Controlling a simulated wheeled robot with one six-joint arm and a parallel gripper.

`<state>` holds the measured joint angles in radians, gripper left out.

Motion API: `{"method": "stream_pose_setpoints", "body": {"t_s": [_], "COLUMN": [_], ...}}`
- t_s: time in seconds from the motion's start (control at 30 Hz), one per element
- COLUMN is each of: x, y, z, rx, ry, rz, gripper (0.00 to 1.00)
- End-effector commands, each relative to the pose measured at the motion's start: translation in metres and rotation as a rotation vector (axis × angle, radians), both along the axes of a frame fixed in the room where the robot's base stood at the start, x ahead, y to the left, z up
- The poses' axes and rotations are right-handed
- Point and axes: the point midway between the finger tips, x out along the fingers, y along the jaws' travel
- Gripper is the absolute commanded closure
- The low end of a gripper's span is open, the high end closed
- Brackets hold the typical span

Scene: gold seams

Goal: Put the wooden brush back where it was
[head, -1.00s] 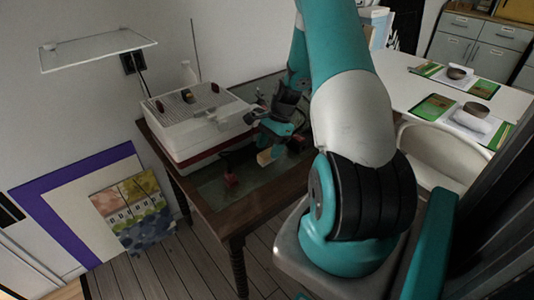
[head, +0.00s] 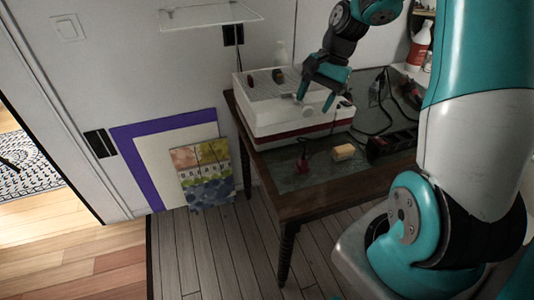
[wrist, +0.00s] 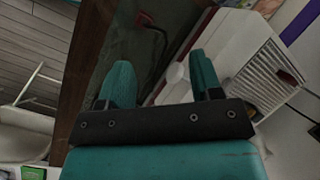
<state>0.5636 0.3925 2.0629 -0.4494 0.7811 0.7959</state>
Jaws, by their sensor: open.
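A tan block (head: 343,152) lies on the table to the right of a small red object; it may be the wooden brush, but no bristles can be made out. My gripper (head: 316,98) is above the front of the white box, to the upper left of the tan block and apart from it. In the wrist view my gripper (wrist: 161,78) has its two teal fingers wide apart with nothing held between them. The tan block cannot be made out in the wrist view.
The white box (head: 290,125) with a red stripe stands at the table's back left, with small dark items on its grille. A red object (head: 302,165) with a cord lies in front. Dark gear and cables (head: 390,140) occupy the right. The table's front edge (head: 330,198) is clear.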

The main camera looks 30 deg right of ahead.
Motion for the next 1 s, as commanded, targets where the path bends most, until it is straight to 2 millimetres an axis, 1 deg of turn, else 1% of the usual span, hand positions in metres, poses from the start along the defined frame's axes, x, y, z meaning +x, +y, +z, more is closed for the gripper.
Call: {"method": "stream_pose_setpoints", "body": {"t_s": [0.03, 0.07, 0.1, 0.17, 0.2, 0.27, 0.3, 0.4, 0.5, 0.53, 0.63, 1.0], "x": [-0.006, -0.013, -0.027, -0.052, -0.071, -0.1, -0.119, -0.156, -0.177, -0.181, -0.185, -0.184], "y": [0.054, 0.081, 0.116, 0.161, 0.187, 0.216, 0.231, 0.253, 0.263, 0.264, 0.266, 0.265], "z": [0.023, 0.033, 0.046, 0.061, 0.068, 0.076, 0.08, 0.084, 0.086, 0.086, 0.086, 0.086], "rx": [-0.019, -0.027, -0.034, -0.041, -0.041, -0.041, -0.038, -0.03, -0.024, -0.023, -0.02, -0.021], "ry": [-0.068, -0.107, -0.16, -0.238, -0.287, -0.358, -0.399, -0.479, -0.526, -0.534, -0.544, -0.543], "rz": [0.214, 0.337, 0.499, 0.735, 0.882, 1.079, 1.193, 1.411, 1.534, 1.553, 1.581, 1.576], "gripper": [0.41, 0.41, 0.41, 0.41, 0.41, 0.41, 0.41, 0.41, 0.41, 0.41, 0.41, 0.41]}}
